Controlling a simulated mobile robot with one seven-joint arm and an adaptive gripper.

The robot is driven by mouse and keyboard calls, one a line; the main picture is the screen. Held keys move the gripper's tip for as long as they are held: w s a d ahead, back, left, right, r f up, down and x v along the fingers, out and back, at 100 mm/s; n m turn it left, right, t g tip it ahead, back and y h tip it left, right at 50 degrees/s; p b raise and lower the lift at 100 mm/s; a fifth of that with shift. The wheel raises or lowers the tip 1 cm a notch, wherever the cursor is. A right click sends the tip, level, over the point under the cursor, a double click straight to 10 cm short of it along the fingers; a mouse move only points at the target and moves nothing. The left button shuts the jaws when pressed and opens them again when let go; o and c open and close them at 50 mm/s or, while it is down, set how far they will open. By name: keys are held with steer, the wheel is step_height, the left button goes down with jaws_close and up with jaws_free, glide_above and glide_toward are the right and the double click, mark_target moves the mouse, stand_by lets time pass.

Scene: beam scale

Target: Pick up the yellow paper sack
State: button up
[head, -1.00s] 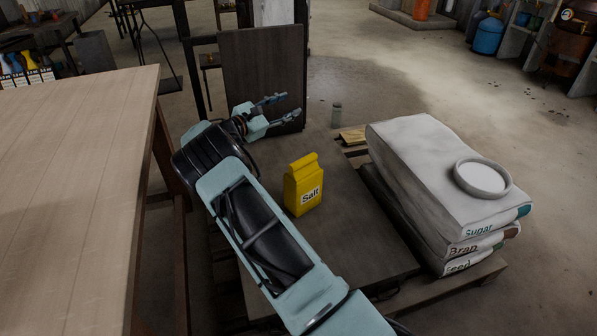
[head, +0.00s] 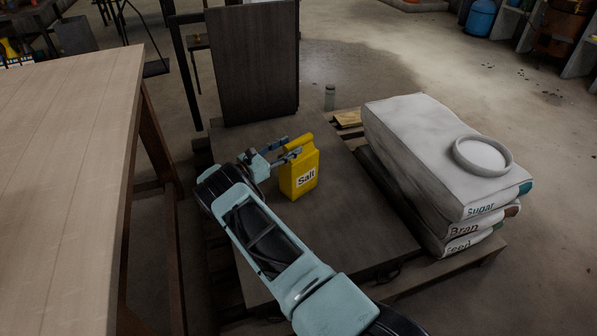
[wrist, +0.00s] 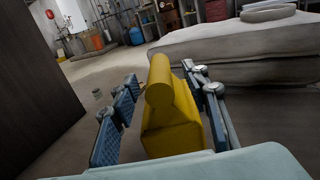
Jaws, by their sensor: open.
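The yellow paper sack (head: 299,176), labelled "Salt", stands upright on the dark scale platform (head: 345,215). Its top is rolled over. My gripper (head: 281,149) is at the sack's upper part, reaching in from the left with its fingers pointing right. In the wrist view the sack (wrist: 172,125) stands between the two open fingers of my gripper (wrist: 163,110). The right finger is close beside the sack, and a gap shows at the left finger. I cannot tell whether either finger touches it. The sack's lower part is hidden in the wrist view.
Stacked large sacks (head: 435,165) labelled Sugar, Bran and Feed stand at right with a round dish (head: 483,155) on top. A dark upright panel (head: 253,62) rises behind the platform. A wooden table (head: 70,150) is at left. A small grey cylinder (head: 330,97) stands behind.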

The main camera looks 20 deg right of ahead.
mark_target(298, 142)
steer(key=x, duration=0.2)
steer(key=b+x, duration=0.1)
steer(key=x, duration=0.1)
steer(key=shift+f, duration=0.4)
steer(key=shift+w+d+r+b, duration=0.1)
steer(key=shift+w+d+b, duration=0.15)
steer(key=shift+d+b, duration=0.15)
jaws_close()
